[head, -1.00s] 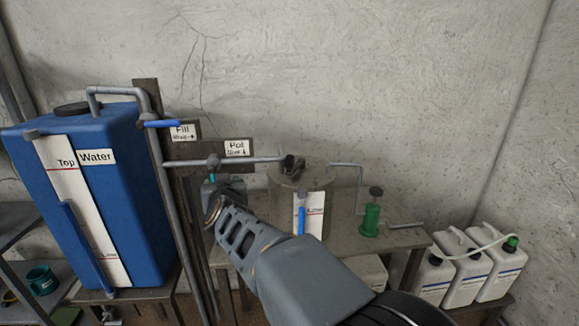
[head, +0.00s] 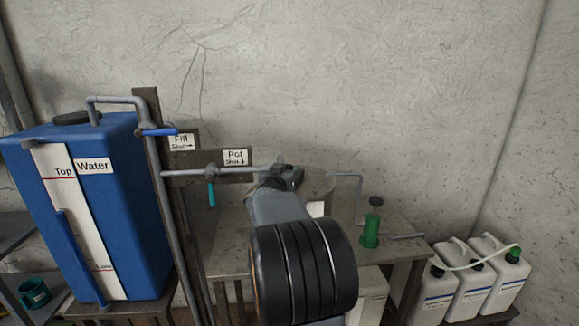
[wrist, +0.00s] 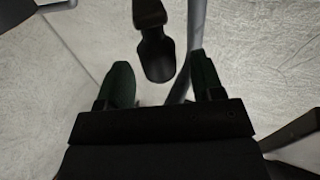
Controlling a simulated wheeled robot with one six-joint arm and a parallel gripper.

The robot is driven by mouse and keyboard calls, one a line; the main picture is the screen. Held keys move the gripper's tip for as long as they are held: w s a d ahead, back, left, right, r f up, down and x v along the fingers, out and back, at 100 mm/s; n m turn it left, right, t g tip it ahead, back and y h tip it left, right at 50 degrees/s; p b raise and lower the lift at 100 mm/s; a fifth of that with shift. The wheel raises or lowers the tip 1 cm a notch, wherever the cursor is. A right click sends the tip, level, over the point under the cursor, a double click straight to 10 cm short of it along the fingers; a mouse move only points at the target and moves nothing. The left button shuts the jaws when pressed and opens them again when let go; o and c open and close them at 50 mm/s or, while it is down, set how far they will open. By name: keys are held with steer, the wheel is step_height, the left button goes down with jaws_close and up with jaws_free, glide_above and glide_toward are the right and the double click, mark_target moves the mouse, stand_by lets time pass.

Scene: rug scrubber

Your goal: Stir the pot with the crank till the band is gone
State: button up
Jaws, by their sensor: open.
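The pot (head: 322,186) stands on the bench. My arm hides most of it, and its band cannot be made out. My gripper (head: 287,178) is over the pot's top in the head view. In the wrist view its two dark green fingers (wrist: 163,82) are spread apart. A dark brown, knob-like piece (wrist: 152,42) shows beyond and between the fingertips, apart from them; I cannot tell for sure if it is the crank. The crank is not clearly seen in the head view.
A grey pipe (head: 235,171) runs to the pot, with a teal lever (head: 211,194) hanging down. A blue water tank (head: 105,205) stands left. A green pump (head: 370,228) with a bent tube (head: 359,188) is right of the pot. White jugs (head: 462,290) stand far right.

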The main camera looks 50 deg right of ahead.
steer(key=shift+x, duration=1.9)
steer(key=shift+c, duration=0.2)
jaws_close()
